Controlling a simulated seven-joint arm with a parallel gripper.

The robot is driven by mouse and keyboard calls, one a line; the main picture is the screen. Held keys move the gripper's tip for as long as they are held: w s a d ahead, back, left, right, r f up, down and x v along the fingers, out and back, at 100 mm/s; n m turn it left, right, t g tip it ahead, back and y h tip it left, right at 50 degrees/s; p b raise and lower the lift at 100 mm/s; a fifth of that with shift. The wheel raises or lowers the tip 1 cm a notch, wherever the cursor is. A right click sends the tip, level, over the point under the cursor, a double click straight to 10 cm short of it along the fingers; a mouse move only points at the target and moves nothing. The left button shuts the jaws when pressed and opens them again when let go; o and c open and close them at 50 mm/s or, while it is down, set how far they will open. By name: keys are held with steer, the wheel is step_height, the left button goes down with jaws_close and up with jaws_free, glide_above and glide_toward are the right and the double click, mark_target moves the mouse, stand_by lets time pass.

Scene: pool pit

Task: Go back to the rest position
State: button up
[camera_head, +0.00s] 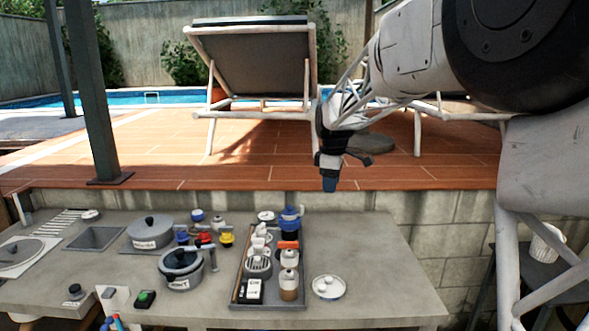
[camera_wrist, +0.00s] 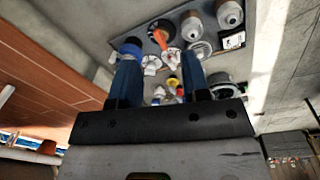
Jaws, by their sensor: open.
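My gripper (camera_head: 330,182) is raised above and behind the counter, in front of the tiled deck, with its fingers pointing down. In the wrist view its two blue fingers (camera_wrist: 160,75) stand apart with nothing held between them. The concrete counter (camera_head: 370,245) lies below it, and the grey tray (camera_head: 240,304) of small items is below and to the left of the gripper.
The tray holds white and brown jars, a blue-topped item (camera_head: 290,215) and a labelled box (camera_head: 248,291). A white lidded dish (camera_head: 328,287) sits right of it. Pots (camera_head: 180,270) stand left. The counter's right end is clear. A lounger (camera_head: 250,60) stands behind.

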steer(key=s+d+r+m, duration=0.1)
steer(key=s+d+m, duration=0.25)
steer(key=s, duration=0.95)
steer(key=s+d+r+m, duration=0.15)
steer(key=s+m, duration=0.25)
steer(key=s, duration=0.8)
steer(key=s+d+f+m, duration=0.1)
steer(key=s+f+m, duration=0.2)
steer(key=s, duration=0.8)
steer(key=s+d+f+m+t, duration=0.1)
steer(key=s+f+m, duration=0.3)
steer(key=s, duration=0.8)
step_height(320, 180, down, 2)
steer(key=shift+d+t, duration=0.3)
steer(key=shift+d, duration=0.25)
